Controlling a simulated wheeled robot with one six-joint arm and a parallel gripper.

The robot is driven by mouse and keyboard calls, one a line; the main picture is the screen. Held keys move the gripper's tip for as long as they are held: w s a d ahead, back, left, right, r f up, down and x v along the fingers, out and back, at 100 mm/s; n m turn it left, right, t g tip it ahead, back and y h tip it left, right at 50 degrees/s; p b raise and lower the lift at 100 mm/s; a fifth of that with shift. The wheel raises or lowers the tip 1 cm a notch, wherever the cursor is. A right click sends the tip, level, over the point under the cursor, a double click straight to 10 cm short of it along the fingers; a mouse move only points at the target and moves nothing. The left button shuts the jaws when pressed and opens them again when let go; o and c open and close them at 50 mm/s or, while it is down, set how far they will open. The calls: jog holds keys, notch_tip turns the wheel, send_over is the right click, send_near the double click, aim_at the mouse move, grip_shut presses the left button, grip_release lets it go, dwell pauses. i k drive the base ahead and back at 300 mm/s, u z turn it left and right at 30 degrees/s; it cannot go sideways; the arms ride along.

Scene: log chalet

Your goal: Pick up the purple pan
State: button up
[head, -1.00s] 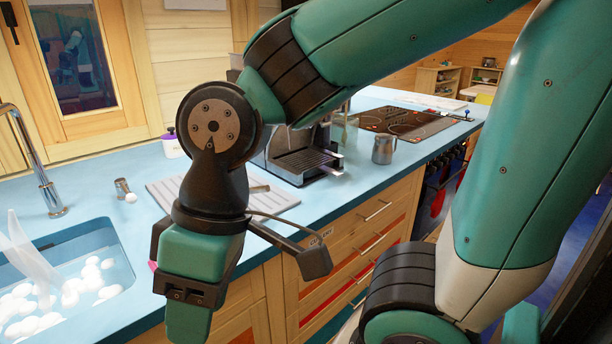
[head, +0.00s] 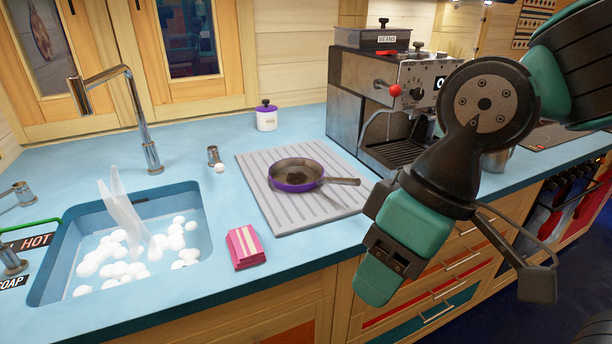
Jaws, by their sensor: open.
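The purple pan (head: 297,176) lies upright on a pale grooved drainboard on the blue counter. It has a dark inside and a purple outer wall, and its dark handle points right toward my arm. My gripper (head: 455,250) is to the right of the pan and nearer the camera, in front of the counter edge. The gripper is apart from the pan.
The grooved drainboard (head: 263,186) is otherwise bare. A sink (head: 205,226) with white round objects is at left. A pink packet (head: 245,246), metal shaker (head: 213,155) and purple-lidded jar (head: 266,118) stand around the board. A coffee machine (head: 350,100) rises behind it.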

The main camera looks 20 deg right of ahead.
aim_at(296, 174)
jog(key=u, duration=0.55)
jog(key=k, duration=1.3)
jog(key=z, duration=0.15)
jog(key=i, duration=0.65)
jog(key=z, duration=0.85)
jog(key=i, duration=0.7)
jog(key=u, duration=0.55)
jog(key=i, duration=0.8)
jog(key=u, duration=0.75)
